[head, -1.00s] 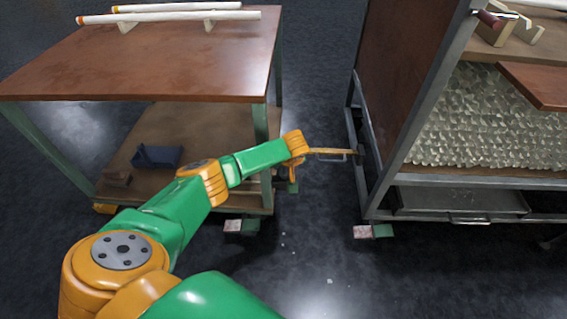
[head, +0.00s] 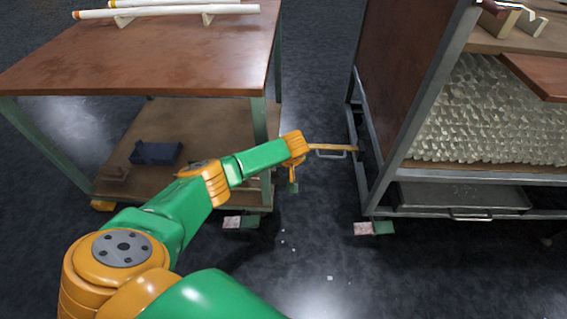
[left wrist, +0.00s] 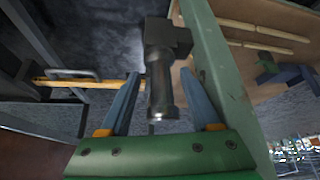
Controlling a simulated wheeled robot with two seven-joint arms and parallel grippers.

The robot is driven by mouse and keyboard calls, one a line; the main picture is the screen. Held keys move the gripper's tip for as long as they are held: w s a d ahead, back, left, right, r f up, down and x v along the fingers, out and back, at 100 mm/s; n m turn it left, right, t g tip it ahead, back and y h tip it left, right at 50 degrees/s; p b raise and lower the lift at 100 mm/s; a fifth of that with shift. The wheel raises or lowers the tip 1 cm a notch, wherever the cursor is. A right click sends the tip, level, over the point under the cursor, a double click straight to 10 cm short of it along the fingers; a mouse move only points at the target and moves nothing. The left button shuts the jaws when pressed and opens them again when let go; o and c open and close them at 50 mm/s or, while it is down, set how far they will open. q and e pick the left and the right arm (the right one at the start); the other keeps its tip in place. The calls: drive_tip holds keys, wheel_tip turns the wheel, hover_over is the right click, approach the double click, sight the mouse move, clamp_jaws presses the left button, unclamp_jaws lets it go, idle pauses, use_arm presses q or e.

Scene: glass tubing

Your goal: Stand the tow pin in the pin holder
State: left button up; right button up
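In the left wrist view a dark cylindrical piece (left wrist: 160,92), which looks like the tow pin, points toward the camera. Its far end meets a dark block (left wrist: 170,38) beside a green table leg (left wrist: 222,85). I take the block for the pin holder, but cannot tell how far the pin sits in it. My left gripper (left wrist: 160,75) is open, a finger on each side of the pin, with visible gaps. In the head view the left gripper (head: 293,187) hangs below my wrist near the table's right front leg; pin and holder cannot be made out there. My right gripper is out of view.
An orange tow bar (head: 335,148) with a metal handle reaches to the right cart (head: 408,115). The left table (head: 140,60) carries white tubes (head: 165,12); a dark blue box (head: 156,152) is on its lower shelf. Open floor lies between them in front.

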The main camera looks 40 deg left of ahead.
use_arm(q)
drive_tip(key=shift+a, duration=0.1)
drive_tip(key=p+v, duration=0.5)
drive_tip(key=v, duration=0.1)
drive_tip(key=shift+r, duration=0.35)
drive_tip(key=shift+s+d+r, duration=0.1)
drive_tip(key=shift+s+d, duration=0.1)
drive_tip(key=shift+d, duration=0.05)
